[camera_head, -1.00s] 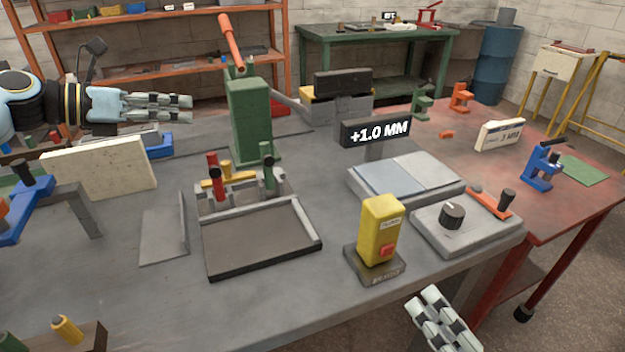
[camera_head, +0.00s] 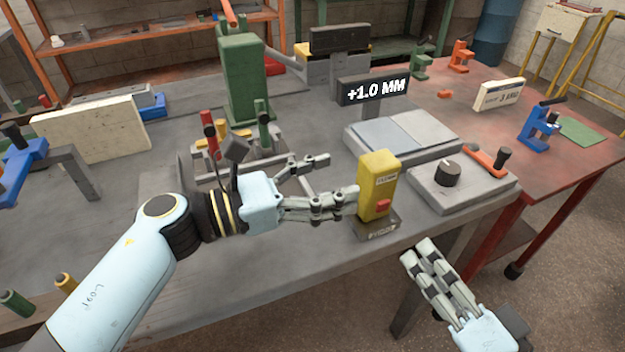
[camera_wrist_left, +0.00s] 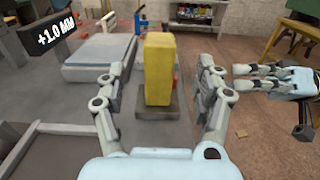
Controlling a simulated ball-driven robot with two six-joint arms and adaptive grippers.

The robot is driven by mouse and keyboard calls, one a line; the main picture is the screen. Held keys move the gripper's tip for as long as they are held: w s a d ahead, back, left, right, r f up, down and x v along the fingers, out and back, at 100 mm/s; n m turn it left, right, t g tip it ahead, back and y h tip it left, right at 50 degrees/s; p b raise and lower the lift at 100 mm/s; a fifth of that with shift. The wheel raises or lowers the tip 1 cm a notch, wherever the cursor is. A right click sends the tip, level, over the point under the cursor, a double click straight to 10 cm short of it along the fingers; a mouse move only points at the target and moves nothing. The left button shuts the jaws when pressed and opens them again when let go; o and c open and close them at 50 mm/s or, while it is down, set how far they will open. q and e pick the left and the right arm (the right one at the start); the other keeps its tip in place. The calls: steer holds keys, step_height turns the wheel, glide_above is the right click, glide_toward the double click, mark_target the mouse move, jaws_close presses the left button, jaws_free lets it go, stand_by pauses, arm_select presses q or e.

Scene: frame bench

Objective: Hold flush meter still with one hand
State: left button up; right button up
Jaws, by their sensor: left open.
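In the left wrist view the yellow box (camera_wrist_left: 158,70) shows between the two spread fingers; contact cannot be told. My right gripper (camera_head: 420,247) is low, in front of the bench edge, apart from the box; its fingers lie close together.
A "+1.0 MM" display (camera_head: 374,90) stands behind two flat plates (camera_head: 405,137) on a grey block. A dial box (camera_head: 463,187) is right of the yellow box. A green column (camera_head: 243,80) and a grey fixture stand behind my left arm.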

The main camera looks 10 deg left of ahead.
mark_target(364, 170)
arm_select(q)
steer(key=x, duration=0.8)
steer(key=shift+w+d, duration=0.2)
steer(key=shift+d, duration=0.05)
steer(key=c, duration=1.3)
steer(key=shift+c, duration=0.2)
